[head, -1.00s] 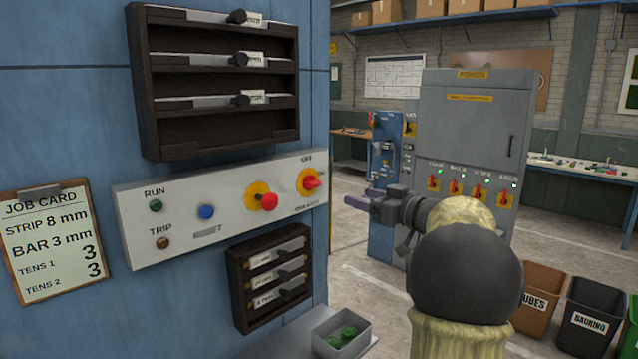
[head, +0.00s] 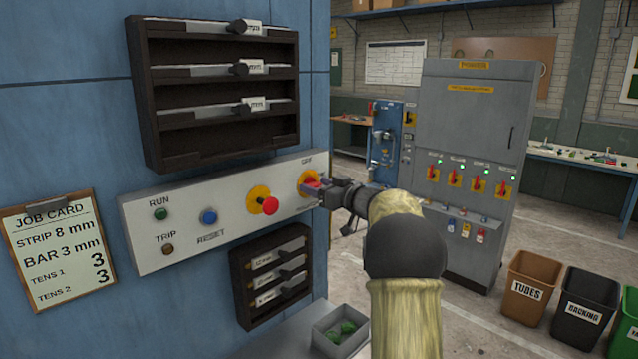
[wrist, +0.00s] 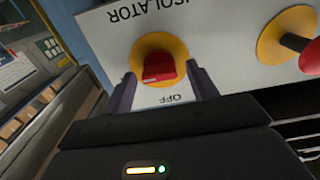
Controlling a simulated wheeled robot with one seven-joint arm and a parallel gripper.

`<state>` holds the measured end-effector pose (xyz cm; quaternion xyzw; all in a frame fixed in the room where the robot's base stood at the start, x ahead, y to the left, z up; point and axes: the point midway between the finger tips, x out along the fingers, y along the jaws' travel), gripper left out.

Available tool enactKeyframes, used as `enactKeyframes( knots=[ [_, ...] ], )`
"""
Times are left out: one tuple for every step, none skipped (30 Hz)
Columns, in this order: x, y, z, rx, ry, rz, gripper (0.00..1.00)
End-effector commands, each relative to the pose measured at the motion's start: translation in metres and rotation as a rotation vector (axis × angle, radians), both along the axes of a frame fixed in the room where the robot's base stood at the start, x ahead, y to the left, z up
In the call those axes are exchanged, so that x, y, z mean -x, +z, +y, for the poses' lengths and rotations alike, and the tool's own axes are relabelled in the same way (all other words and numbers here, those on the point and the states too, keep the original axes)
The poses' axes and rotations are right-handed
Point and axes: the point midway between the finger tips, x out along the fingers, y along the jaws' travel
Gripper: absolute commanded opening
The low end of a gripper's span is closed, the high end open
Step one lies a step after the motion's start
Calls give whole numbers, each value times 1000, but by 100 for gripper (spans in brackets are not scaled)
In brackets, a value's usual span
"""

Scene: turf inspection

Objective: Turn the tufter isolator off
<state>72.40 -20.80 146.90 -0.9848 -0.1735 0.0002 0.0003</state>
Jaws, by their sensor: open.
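The tufter isolator (head: 309,180) is a red rotary knob on a yellow round plate, at the right end of the white control panel (head: 150,232). In the wrist view the red knob (wrist: 158,68) sits between my two fingers, with the label ISOLATOR on one side and OFF on the other. My gripper (head: 316,188) is open, one finger on each side of the knob; I cannot tell whether the fingers touch it. In the head view the gripper partly covers the knob.
A red mushroom button (head: 270,206) on a yellow plate is left of the isolator. The panel also has a blue RESET button (head: 209,217) and a green RUN button (head: 161,214). A slotted rack (head: 268,276) and a grey tray (head: 322,326) are below. A grey power cabinet (head: 462,130) stands behind.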

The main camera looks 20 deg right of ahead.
Motion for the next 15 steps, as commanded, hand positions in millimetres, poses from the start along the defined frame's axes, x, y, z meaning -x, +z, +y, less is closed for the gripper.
enactKeyframes(
  knots=[
    [-1,0,0,0,0,0,58],
    [-1,0,0,0,0,0,58],
    [-1,0,0,0,0,0,58],
    [0,0,0,0,0,0,58],
    [0,0,0,0,0,0,58],
    [0,0,0,0,0,0,58],
    [0,0,0,0,0,0,56],
    [0,0,0,0,0,0,50],
    [0,0,0,0,0,0,42],
    [0,0,0,0,0,0,37],
    [0,0,0,0,0,0,31],
    [0,0,0,0,0,0,23],
    [0,0,0,0,0,0,17],
    [0,0,0,0,-1,0,13],
    [0,0,0,0,0,0,13]
  ],
)
